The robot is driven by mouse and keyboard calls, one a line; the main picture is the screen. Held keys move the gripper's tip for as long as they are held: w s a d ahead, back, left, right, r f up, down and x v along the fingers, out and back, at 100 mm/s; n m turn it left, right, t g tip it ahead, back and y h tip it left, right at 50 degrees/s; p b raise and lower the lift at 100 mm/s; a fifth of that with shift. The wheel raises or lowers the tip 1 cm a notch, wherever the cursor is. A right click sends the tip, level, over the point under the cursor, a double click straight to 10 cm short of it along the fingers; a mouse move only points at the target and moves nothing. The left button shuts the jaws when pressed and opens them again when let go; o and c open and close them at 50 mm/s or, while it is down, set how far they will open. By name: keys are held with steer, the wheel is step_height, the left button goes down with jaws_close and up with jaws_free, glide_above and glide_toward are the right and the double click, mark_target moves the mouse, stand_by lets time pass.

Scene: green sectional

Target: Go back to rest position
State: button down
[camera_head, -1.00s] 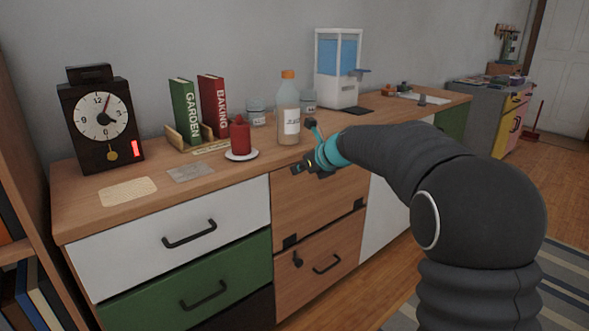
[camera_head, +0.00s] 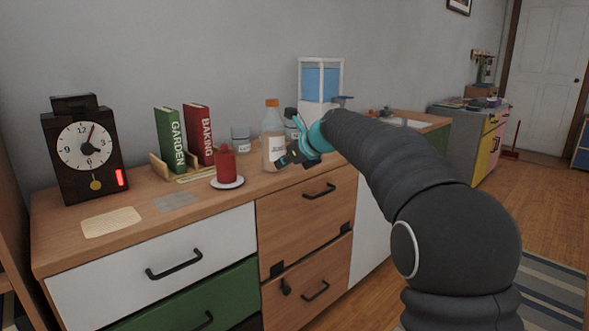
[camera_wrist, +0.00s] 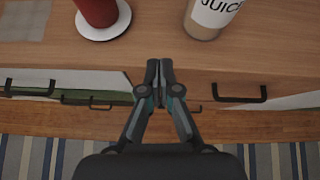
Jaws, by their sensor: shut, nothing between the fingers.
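My gripper (camera_head: 286,160) is at the front edge of the wooden counter, in front of the juice bottle (camera_head: 272,140). In the wrist view my gripper (camera_wrist: 159,66) has its fingers together with nothing between them, over the counter's front edge. The bottle, with an orange cap and a label, stands upright; its lower part shows in the wrist view (camera_wrist: 213,14). A red candle (camera_head: 225,162) stands on a white saucer (camera_head: 228,183) to the left of the gripper. My dark arm comes in from the right and hides part of the counter.
The counter (camera_head: 70,200) holds a clock (camera_head: 86,148), a green book (camera_head: 170,140), a red book (camera_head: 199,135) and a water dispenser (camera_head: 320,84). Drawers with black handles (camera_head: 174,265) lie below. The floor (camera_head: 500,210) at the right is open, with a striped rug (camera_head: 550,290).

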steer(key=s+d+f+n+g+h, duration=0.3)
steer(key=s+d+f+n, duration=0.3)
steer(key=s+f+n, duration=0.7)
steer(key=s+d+n+h, duration=0.1)
steer(key=s+d+n, duration=0.3)
steer(key=s, duration=0.7)
steer(key=s+d+f+n+h, duration=0.1)
steer(key=s+d+n, duration=0.3)
steer(key=s, duration=0.7)
steer(key=s+d+f+n+h, duration=0.1)
steer(key=s+d+n, duration=0.4)
steer(key=s, duration=0.5)
steer(key=shift+s+d+f+t+h, duration=0.25)
steer(key=shift+s+d+t+h, duration=0.15)
steer(key=shift+d+h, duration=0.75)
steer(key=shift+d+y, duration=0.25)
